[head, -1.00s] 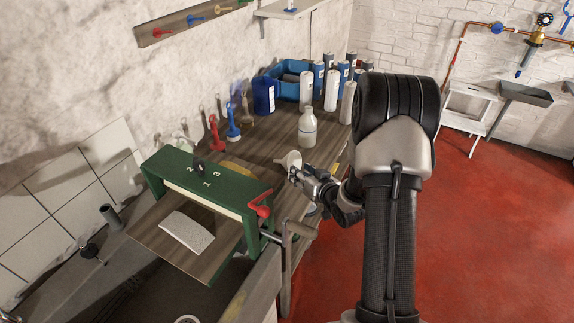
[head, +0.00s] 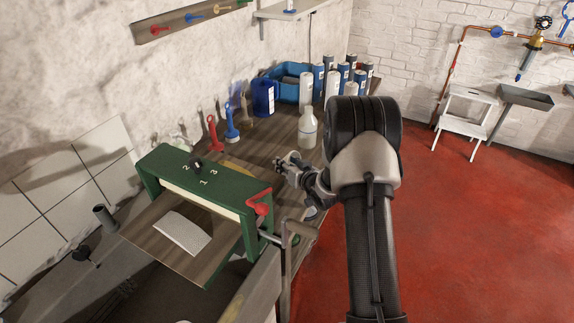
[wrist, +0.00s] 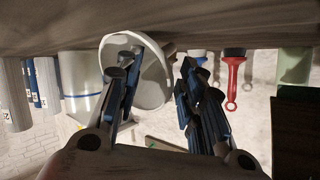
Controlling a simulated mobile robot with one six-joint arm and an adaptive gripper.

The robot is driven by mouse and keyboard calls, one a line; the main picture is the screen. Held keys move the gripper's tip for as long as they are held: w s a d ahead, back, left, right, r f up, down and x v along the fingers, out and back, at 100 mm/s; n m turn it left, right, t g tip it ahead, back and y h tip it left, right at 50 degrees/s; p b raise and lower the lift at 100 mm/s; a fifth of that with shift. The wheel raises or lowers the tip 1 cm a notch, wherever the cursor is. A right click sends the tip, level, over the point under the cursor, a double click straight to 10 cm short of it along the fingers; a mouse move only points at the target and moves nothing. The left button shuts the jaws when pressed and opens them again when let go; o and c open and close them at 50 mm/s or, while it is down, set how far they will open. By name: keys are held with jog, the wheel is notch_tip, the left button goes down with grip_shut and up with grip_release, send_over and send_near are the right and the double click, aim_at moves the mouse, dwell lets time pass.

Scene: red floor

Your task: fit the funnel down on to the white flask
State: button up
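The white flask (head: 308,128) stands upright on the wooden bench in the head view. It also shows at the left of the wrist view, with a blue line around it (wrist: 82,85). The pale funnel (wrist: 150,78) is just beyond my fingers in the wrist view, its wide mouth turned partly to the camera. The left finger covers part of its rim. In the head view my gripper (head: 283,164) is low over the bench, in front of the flask, and hides the funnel. In the wrist view my gripper (wrist: 156,82) has its fingers apart; no firm hold shows.
A green press (head: 205,180) with a red clamp stands nearest on the bench. Red (head: 213,133) and blue (head: 231,125) tools stand along the wall. A blue jug (head: 263,97), a blue crate (head: 290,84) and several bottles stand behind the flask.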

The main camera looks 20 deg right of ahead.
jog(key=shift+c, duration=0.2)
grip_shut()
dwell(0.3)
